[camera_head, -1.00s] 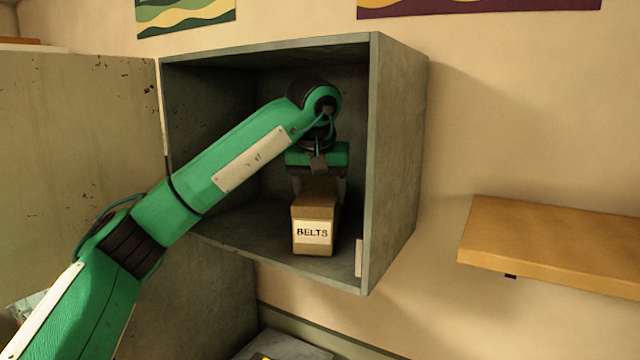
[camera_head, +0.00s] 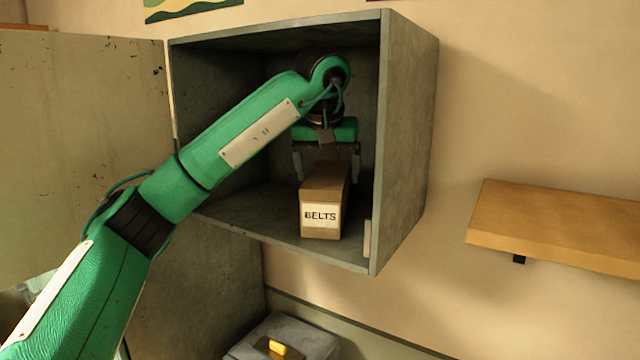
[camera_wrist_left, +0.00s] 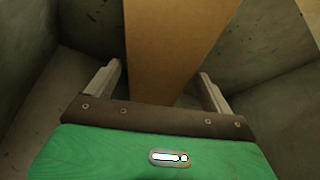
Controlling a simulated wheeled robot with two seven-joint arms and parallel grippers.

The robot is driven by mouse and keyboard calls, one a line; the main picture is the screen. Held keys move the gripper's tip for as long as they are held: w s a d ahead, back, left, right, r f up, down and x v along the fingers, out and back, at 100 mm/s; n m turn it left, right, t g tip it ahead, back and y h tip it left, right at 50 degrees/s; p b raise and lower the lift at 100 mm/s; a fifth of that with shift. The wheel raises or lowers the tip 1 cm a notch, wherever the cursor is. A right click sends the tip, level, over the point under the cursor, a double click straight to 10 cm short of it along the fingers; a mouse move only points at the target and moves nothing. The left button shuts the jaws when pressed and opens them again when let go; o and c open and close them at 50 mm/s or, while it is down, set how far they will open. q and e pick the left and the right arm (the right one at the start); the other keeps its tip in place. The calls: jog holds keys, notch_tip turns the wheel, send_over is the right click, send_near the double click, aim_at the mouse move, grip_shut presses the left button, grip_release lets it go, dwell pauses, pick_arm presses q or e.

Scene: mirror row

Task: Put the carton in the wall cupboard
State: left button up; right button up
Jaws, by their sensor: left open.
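The carton (camera_head: 322,205) is a brown box with a white label reading BELTS. It stands upright on the floor of the grey wall cupboard (camera_head: 408,140), near the front right. My left gripper (camera_head: 326,172) is inside the cupboard, above and behind the carton's front. It is open, with one finger on each side of the carton. In the left wrist view the carton (camera_wrist_left: 175,45) lies between the two spread fingers (camera_wrist_left: 160,85), with gaps beside it. My right gripper is not in view.
The cupboard door (camera_head: 80,150) stands open at the left. A wooden shelf (camera_head: 560,225) is on the wall at the right. A grey box with a yellow handle (camera_head: 285,340) sits below the cupboard. My left arm crosses the cupboard's opening.

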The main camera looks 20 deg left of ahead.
pick_arm(q)
jog(key=shift+s+d+r+b, duration=0.2)
jog(key=shift+s+r+b, duration=0.3)
jog(key=shift+r+b, duration=0.25)
jog(key=b, duration=0.5)
send_over(320, 205)
jog(key=s, duration=0.2)
jog(key=shift+s+d, duration=0.1)
jog(key=shift+d, duration=0.15)
jog(key=shift+s+d+r, duration=0.1)
jog(key=shift+s+d, duration=0.05)
jog(key=shift+s, duration=0.45)
